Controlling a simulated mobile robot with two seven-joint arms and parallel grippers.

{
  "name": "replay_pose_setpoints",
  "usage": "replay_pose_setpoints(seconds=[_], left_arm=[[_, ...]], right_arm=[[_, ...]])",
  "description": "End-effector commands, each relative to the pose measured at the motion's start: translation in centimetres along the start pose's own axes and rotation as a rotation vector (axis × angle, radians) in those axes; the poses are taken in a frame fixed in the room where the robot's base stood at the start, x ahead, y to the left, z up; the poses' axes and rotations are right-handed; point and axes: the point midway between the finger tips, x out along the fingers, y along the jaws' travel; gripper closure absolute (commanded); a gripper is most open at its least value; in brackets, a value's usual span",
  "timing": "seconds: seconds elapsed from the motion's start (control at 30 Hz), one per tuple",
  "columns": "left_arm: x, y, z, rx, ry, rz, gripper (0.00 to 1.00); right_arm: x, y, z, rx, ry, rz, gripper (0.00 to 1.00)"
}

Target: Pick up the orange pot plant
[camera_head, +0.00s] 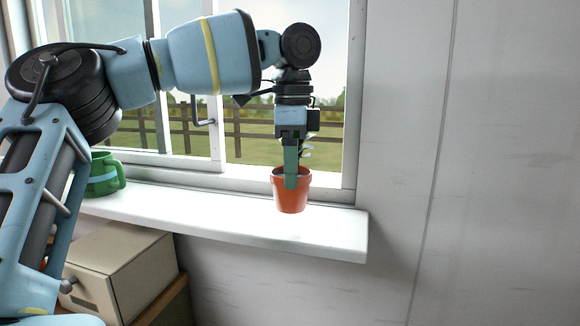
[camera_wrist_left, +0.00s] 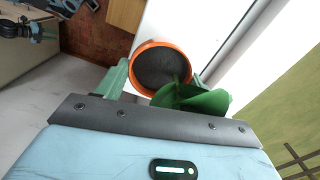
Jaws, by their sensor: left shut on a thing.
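The orange pot plant (camera_head: 291,198) stands upright at the right end of the white windowsill. In the left wrist view its round orange rim (camera_wrist_left: 140,52), dark soil and green leaves (camera_wrist_left: 195,99) show from above. My left gripper (camera_head: 291,180) points straight down over the pot, its green fingers at the rim. It is shut on the pot, with one finger in front of it in the head view; the far finger is mostly hidden. In the left wrist view the gripper (camera_wrist_left: 155,78) has a finger on either side of the pot.
A green mug (camera_head: 103,175) stands on the windowsill (camera_head: 225,208) to the left, partly behind my arm. A beige box (camera_head: 118,268) sits below the sill. The window frame (camera_head: 355,100) is close behind the gripper. The sill between mug and pot is clear.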

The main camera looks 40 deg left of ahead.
Motion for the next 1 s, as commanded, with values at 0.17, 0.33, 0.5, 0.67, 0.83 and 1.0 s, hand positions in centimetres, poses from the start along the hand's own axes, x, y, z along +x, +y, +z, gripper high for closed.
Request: replay_pose_setpoints(seconds=[0.17, 0.33, 0.5, 0.67, 0.83, 1.0], left_arm=[[-0.3, 3.9, -1.1, 0.005, -0.001, -0.002, 0.64], [-0.6, 7.4, -2.1, 0.004, -0.001, -0.001, 0.64], [-0.9, 9.9, -2.8, 0.002, -0.001, -0.001, 0.64], [-1.1, 11.1, -3.2, 0.001, 0.001, -0.001, 0.64], [-1.1, 11.6, -3.3, -0.001, 0.001, 0.0, 0.64], [-1.1, 11.6, -3.3, -0.001, 0.001, 0.0, 0.64]], right_arm=[[0.4, 0.0, 0.5, 0.001, -0.007, -0.001, 0.64], [0.5, 0.0, 0.8, 0.001, -0.011, -0.002, 0.64], [0.6, -0.1, 1.0, 0.002, -0.015, -0.002, 0.64], [0.6, -0.1, 1.1, 0.003, -0.017, -0.003, 0.64], [0.5, -0.2, 1.3, 0.005, -0.021, -0.003, 0.64], [0.4, -0.2, 1.4, 0.007, -0.023, -0.004, 0.64]])
